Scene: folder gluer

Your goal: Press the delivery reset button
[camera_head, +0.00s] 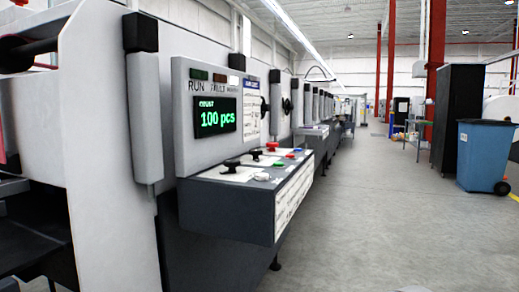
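The control console (228,208) juts from the side of the machine, left of centre. My gripper is not in view.
The long machine line runs back along the left. Open grey floor (370,225) lies right of the console. A blue wheeled bin (484,156) and a black cabinet (458,115) stand at the right. Red columns (436,60) rise behind.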

